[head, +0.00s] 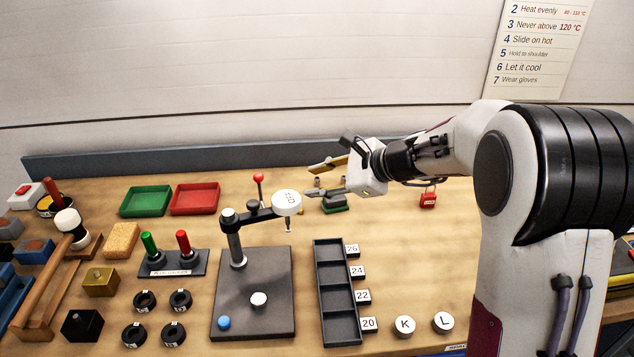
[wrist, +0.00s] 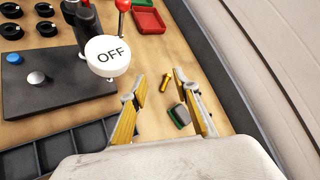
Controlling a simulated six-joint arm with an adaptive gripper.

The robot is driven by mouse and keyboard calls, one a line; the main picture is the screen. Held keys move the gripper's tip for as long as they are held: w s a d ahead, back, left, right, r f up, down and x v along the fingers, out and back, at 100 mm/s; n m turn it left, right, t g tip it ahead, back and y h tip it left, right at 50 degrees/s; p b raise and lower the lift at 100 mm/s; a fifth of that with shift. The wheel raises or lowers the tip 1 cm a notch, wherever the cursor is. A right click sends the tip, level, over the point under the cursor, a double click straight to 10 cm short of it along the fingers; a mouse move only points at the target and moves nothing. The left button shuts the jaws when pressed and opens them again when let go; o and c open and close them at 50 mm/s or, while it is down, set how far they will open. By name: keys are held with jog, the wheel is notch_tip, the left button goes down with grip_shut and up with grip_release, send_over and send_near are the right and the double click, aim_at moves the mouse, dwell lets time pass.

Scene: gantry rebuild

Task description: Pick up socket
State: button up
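My gripper (head: 312,180) is open and empty above the back middle of the bench. Its two yellow-padded fingers also show spread apart in the wrist view (wrist: 158,77). The green block also shows in the head view (head: 336,207), partly hidden by the lower finger. I cannot tell for certain which piece is the socket.
A press-like stand (head: 252,318) with a white OFF disc (head: 287,203) stands close left of my gripper. A black tray (head: 335,300) with number tags lies in front. Red (head: 196,199) and green (head: 147,201) trays sit behind. A red padlock (head: 428,201) lies right.

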jog(key=w+d+f+m+t, duration=0.2)
jog(key=w+d+f+m, duration=0.1)
jog(key=w+f+m, duration=0.4)
jog(key=m+t, duration=0.2)
jog(key=m, duration=0.1)
send_near(319, 179)
jog(key=shift+w+a+f+h, duration=0.3)
jog(key=shift+w+a+h, duration=0.1)
jog(key=shift+w, duration=0.2)
jog(key=shift+x, duration=1.3)
jog(key=shift+a, duration=0.1)
jog(key=shift+a+x, duration=0.2)
jog(key=shift+x, duration=2.3)
jog(key=shift+r, duration=0.1)
grip_shut()
